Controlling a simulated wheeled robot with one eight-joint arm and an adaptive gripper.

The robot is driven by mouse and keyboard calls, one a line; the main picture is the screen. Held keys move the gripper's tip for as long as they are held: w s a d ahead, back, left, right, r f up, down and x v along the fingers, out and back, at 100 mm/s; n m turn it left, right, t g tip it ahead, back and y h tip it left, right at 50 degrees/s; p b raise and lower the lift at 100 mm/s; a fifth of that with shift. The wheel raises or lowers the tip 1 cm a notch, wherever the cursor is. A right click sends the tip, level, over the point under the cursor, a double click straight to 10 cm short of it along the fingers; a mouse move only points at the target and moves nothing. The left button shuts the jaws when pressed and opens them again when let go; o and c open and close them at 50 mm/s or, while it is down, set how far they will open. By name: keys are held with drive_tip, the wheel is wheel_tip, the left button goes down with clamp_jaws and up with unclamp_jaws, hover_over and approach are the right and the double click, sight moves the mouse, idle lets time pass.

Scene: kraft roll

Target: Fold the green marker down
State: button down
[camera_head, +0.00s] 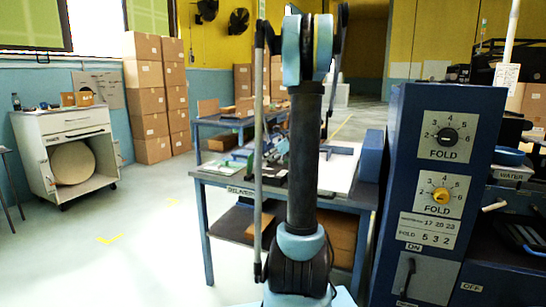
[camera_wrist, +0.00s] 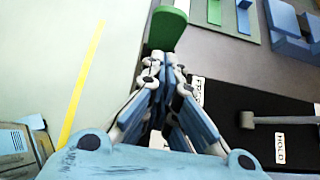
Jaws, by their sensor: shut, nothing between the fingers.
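The green marker (camera_wrist: 167,29) is a rounded green paddle at the top of the wrist view, just beyond the fingertips. My gripper (camera_wrist: 163,66) is shut with nothing held. Its tips are close to the marker's near edge; I cannot tell whether they touch. Below the marker is a black plate (camera_wrist: 240,95) with a white label partly hidden by my fingers and another label reading HOLD (camera_wrist: 280,147). In the head view my arm hides much of the worktable, and I cannot make out the marker clearly.
A grey lever (camera_wrist: 270,120) lies across the black plate, right of my gripper. Blue blocks (camera_wrist: 290,30) stand on a board at upper right. In the head view, a blue dial cabinet (camera_head: 440,180) stands right of the worktable (camera_head: 225,182). Open floor lies left.

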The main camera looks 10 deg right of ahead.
sight(251, 163)
drive_tip(key=shift+w+a+r, duration=0.1)
drive_tip(key=shift+w+a, duration=0.55)
drive_tip(key=shift+a, duration=0.2)
drive_tip(key=shift+w+a+r, duration=0.1)
drive_tip(key=shift+w+a, duration=0.5)
drive_tip(key=shift+a, duration=0.2)
drive_tip(key=shift+a, duration=0.2)
drive_tip(key=shift+d, duration=0.25)
